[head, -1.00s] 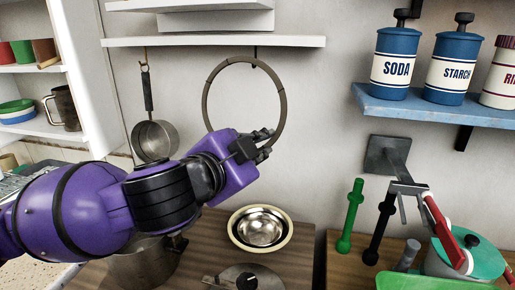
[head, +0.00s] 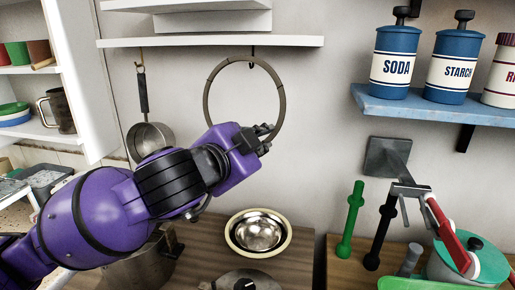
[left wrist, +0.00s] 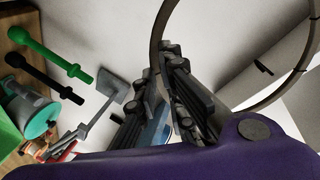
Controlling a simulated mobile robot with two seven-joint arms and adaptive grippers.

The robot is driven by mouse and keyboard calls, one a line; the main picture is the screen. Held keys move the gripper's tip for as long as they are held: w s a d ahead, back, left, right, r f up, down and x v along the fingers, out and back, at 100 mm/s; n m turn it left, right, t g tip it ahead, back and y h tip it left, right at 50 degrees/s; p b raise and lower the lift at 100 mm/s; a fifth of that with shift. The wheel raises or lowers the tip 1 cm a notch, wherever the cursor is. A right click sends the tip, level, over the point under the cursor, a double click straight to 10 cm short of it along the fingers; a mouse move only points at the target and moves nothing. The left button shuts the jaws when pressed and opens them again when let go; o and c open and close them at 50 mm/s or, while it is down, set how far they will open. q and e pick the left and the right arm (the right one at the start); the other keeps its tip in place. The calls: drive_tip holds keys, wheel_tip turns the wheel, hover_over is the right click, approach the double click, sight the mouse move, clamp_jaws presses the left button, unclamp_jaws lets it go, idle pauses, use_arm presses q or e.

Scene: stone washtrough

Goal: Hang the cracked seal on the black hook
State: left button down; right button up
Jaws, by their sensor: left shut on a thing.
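The cracked seal (head: 281,100) is a large, thin grey-brown ring held upright before the wall; I cannot make out its crack. My left gripper (head: 264,137) is shut on its lower right part. In the left wrist view the fingers (left wrist: 172,65) grip the seal (left wrist: 154,35) at its near side. The black hook (head: 253,51) hangs under the white shelf, close to the seal's top in the head view. In the left wrist view the hook (left wrist: 263,68) shows through the ring's opening, so contact is not evident. My right gripper is out of view.
The white shelf (head: 190,43) runs above the seal. A saucepan (head: 150,140) hangs at its left. Below are a cream-rimmed metal bowl (head: 258,232) and a wooden counter. A blue shelf (head: 430,106) with canisters is at right, above a grey wall bracket (head: 388,155) and green and black rods.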

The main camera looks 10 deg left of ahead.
use_arm(q)
drive_tip(key=shift+w+f+b, duration=0.15)
drive_tip(key=shift+w+b, duration=0.25)
drive_tip(key=shift+w, duration=0.9)
drive_tip(key=w+b, duration=0.1)
drive_tip(key=w+f+b, duration=0.1)
drive_tip(key=w, duration=0.1)
drive_tip(key=shift+w+f, duration=0.1)
drive_tip(key=shift+w, duration=0.2)
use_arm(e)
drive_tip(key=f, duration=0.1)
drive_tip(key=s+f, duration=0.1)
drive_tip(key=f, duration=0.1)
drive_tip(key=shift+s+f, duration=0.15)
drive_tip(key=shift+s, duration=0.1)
use_arm(q)
drive_tip(key=c, duration=1.8)
unclamp_jaws()
drive_tip(key=shift+o, duration=0.3)
drive_tip(key=o, duration=0.6)
drive_tip(key=shift+c, duration=0.2)
